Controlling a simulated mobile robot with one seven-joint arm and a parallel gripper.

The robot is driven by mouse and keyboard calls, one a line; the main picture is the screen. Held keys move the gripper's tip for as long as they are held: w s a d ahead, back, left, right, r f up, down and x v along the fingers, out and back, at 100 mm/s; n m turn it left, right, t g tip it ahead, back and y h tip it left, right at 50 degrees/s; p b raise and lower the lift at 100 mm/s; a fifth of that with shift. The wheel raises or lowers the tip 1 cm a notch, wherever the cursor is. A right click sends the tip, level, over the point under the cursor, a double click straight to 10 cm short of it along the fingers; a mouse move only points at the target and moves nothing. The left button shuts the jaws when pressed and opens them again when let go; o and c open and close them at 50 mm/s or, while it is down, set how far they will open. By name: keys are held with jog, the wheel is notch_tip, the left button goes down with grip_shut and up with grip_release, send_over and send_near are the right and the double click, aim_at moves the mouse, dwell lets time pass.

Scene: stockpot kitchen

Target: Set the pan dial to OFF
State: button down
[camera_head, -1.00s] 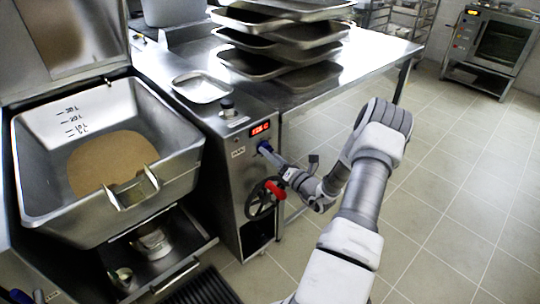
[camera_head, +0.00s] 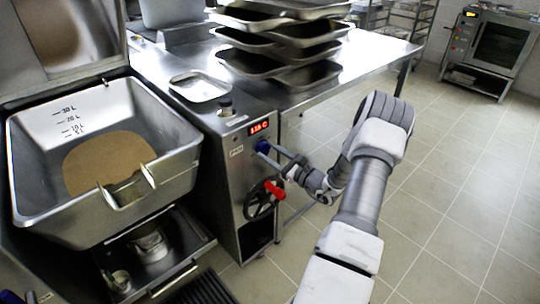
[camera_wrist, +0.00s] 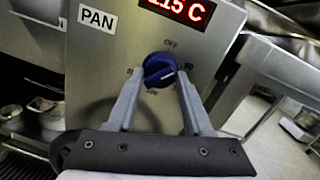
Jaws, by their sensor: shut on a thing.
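The pan dial (camera_wrist: 160,70) is a round blue knob on a steel control panel, below the PAN label (camera_wrist: 97,18) and the red display (camera_wrist: 182,10). The word OFF (camera_wrist: 170,43) is printed just above it. A pale line slants across the knob's face, rising slightly to the right, not towards OFF. The dial also shows as a small blue spot in the head view (camera_head: 262,146). My gripper (camera_wrist: 158,82) is shut on the dial, one finger on each side. Fingers partly hide the markings at its sides.
A black handwheel with a red handle (camera_head: 274,190) sits below the dial on the same panel. The open pan (camera_head: 100,222) stands left. Stacked trays (camera_head: 290,70) lie on the steel table (camera_head: 375,50) behind. The floor to the right is clear.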

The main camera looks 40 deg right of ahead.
jog(key=shift+d+r+n+g+y+b, duration=0.25)
jog(key=shift+n+b, duration=0.8)
jog(key=shift+n, duration=1.05)
jog(key=shift+a+f+n+g+y+b, duration=0.1)
jog(key=shift+n+g+b, duration=0.25)
jog(key=shift+n+b, duration=1.2)
jog(key=shift+n+p, duration=0.5)
jog(key=shift+n, duration=0.25)
jog(key=shift+c, duration=1.6)
grip_release()
jog(key=p+v, duration=0.3)
jog(key=v, duration=1.4)
jog(key=shift+s, duration=0.2)
